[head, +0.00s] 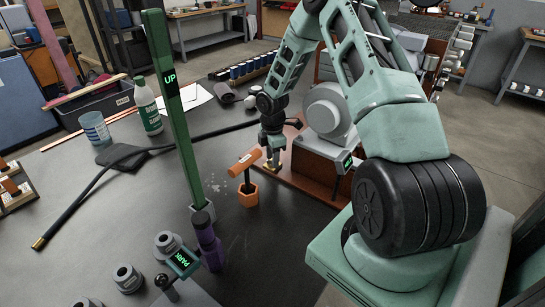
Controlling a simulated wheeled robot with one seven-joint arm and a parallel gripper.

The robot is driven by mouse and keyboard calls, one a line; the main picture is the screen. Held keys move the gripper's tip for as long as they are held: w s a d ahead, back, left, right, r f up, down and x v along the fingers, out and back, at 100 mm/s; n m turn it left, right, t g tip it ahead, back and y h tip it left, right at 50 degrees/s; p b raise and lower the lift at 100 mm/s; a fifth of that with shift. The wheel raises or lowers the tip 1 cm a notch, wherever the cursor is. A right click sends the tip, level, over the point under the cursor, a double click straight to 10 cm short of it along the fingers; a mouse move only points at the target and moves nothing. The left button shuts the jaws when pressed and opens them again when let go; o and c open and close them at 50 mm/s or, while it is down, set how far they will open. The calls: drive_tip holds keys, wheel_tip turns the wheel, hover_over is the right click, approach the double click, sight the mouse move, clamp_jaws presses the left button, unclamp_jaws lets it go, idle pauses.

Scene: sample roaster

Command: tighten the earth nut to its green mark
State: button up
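My gripper (272,160) points down at the front edge of the reddish-brown base (308,172), beside the grey machine. A small brass-coloured piece (271,169) shows right at its fingertips. It may be the earth nut, but it is too small and too covered to be sure. No green mark can be made out there. I cannot tell whether the fingers are open or closed on it. An orange T-handled tool (243,164) stands upright in an orange hexagonal holder (247,196), just left of my gripper.
A tall green post (174,110) marked UP stands left of my gripper. A purple-handled piece (208,241) and a PARK sign (184,262) are in front. Bare tabletop (100,230) is at left front.

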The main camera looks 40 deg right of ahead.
clamp_jaws()
drive_tip(key=shift+m, duration=0.4)
drive_tip(key=m+p, duration=0.1)
drive_tip(key=m, duration=0.3)
drive_tip(key=m+p, duration=0.1)
drive_tip(key=m, duration=0.4)
drive_tip(key=shift+m, duration=0.3)
idle(1.1)
unclamp_jaws()
